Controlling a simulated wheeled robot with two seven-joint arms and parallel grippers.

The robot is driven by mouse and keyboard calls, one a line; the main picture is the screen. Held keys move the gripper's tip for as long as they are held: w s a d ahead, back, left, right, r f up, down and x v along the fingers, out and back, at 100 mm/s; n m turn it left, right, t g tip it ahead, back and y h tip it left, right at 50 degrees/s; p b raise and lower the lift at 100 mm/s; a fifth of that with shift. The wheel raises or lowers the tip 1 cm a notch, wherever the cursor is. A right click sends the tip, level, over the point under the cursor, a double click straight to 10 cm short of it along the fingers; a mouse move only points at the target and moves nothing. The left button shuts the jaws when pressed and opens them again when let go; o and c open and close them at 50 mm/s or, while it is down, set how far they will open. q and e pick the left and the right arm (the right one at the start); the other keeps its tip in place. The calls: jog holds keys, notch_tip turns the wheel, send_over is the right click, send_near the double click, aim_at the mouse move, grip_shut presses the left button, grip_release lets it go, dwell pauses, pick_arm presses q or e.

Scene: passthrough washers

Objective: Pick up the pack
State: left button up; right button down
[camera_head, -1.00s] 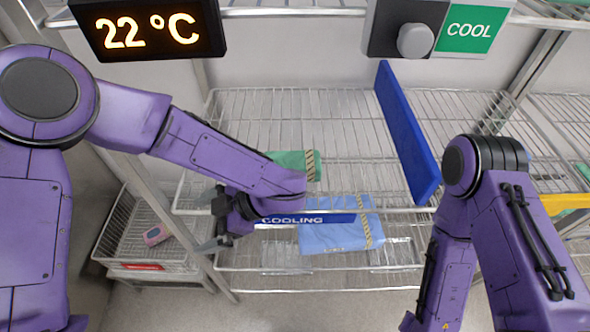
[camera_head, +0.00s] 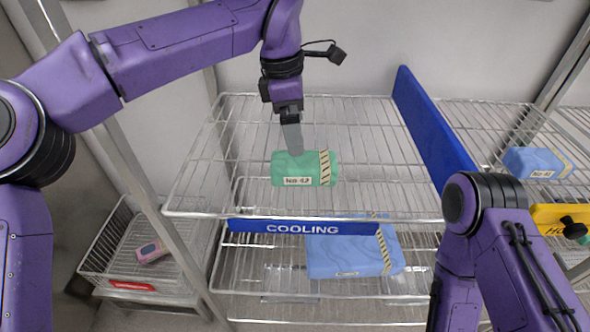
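A green pack (camera_head: 304,169) with a white number label and a striped band lies on the upper wire shelf marked COOLING. My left gripper (camera_head: 292,150) points down over this pack from behind, its grey finger reaching the pack's top back edge. I see the fingers edge-on, so their opening is hidden, and I cannot tell whether they touch the pack. A blue pack (camera_head: 345,255) with a striped band lies on the shelf below. Another blue pack (camera_head: 538,163) lies on the shelf at the right. My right arm is at the lower right, with its gripper out of view.
A blue divider panel (camera_head: 432,122) stands along the right of the upper shelf. The COOLING sign (camera_head: 304,227) runs along its front edge. A wire basket (camera_head: 112,255) with a pink device (camera_head: 152,251) is at the lower left. A yellow sign (camera_head: 556,219) is at the right.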

aim_at(303, 159)
pick_arm(q)
jog(key=f, duration=0.3)
jog(key=d+f, duration=0.1)
jog(key=f, duration=0.2)
jog(key=d+f, duration=0.1)
jog(key=f, duration=0.2)
jog(key=shift+s+f, duration=0.2)
jog(key=shift+f, duration=0.1)
jog(key=c, duration=1.1)
